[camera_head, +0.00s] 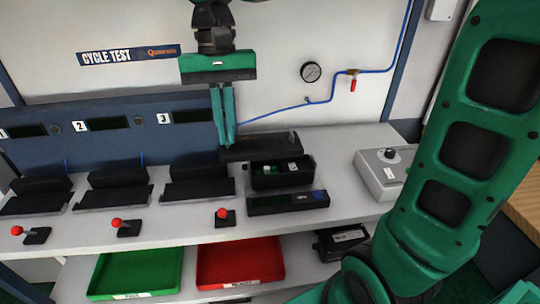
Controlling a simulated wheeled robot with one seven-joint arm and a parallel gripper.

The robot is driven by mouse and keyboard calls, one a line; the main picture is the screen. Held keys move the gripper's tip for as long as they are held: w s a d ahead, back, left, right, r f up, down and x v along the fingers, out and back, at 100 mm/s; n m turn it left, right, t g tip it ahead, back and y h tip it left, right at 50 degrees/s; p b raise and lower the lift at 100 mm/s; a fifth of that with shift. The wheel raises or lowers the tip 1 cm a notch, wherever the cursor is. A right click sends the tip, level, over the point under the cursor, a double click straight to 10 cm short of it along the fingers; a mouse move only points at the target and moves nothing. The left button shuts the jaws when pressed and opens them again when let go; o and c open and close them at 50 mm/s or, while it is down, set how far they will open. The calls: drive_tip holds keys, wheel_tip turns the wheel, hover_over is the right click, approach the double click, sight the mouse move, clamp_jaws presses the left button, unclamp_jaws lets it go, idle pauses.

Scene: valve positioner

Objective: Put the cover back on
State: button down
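An open black positioner box (282,175) stands on the bench right of the middle, with green parts showing inside. A flat black piece (262,147), possibly the cover, is just behind the box. Another black piece (288,202) with a blue patch lies in front of it; I cannot tell for certain which is the cover. My gripper (229,146) points down, its two green fingers close together with a narrow gap. Its fingertips overlap the left end of the rear piece in the picture. Whether they touch or grip it is unclear.
Several black stands (118,188) line the bench to the left, with red-knobbed levers (222,215) in front. A grey box (383,174) with a knob sits at right. Green (135,272) and red (240,264) trays are on the lower shelf. A gauge (311,72) hangs behind.

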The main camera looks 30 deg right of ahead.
drive_tip(key=shift+w+d+f, duration=1)
drive_tip(key=shift+d+f, duration=0.45)
drive_tip(key=shift+f, duration=0.3)
drive_tip(key=shift+w+d+f, duration=1)
drive_tip(key=shift+d+f, duration=0.5)
drive_tip(key=shift+f, duration=0.25)
drive_tip(key=shift+w+d+f, duration=1)
drive_tip(key=shift+d+f, duration=0.45)
drive_tip(key=shift+f, duration=0.3)
drive_tip(key=shift+f, duration=0.3)
drive_tip(key=c, duration=2)
unclamp_jaws()
wheel_tip(320, 180, up, 12)
drive_tip(key=w+r, duration=0.1)
drive_tip(key=w, duration=0.1)
drive_tip(key=s+d+f+m, duration=0.1)
drive_tip(key=s+d+f, duration=0.3)
drive_tip(key=s, duration=0.4)
drive_tip(key=s+d+f+m+t, duration=0.1)
drive_tip(key=s+d+f, duration=0.4)
drive_tip(key=s+d, duration=0.2)
drive_tip(key=s+d+f, duration=0.5)
drive_tip(key=s+d, duration=0.1)
drive_tip(key=s, duration=0.4)
drive_tip(key=shift+s+d+f+m+t, duration=0.2)
drive_tip(key=shift+m+t, duration=0.1)
drive_tip(key=shift+m, duration=0.1)
drive_tip(key=shift+r, duration=0.1)
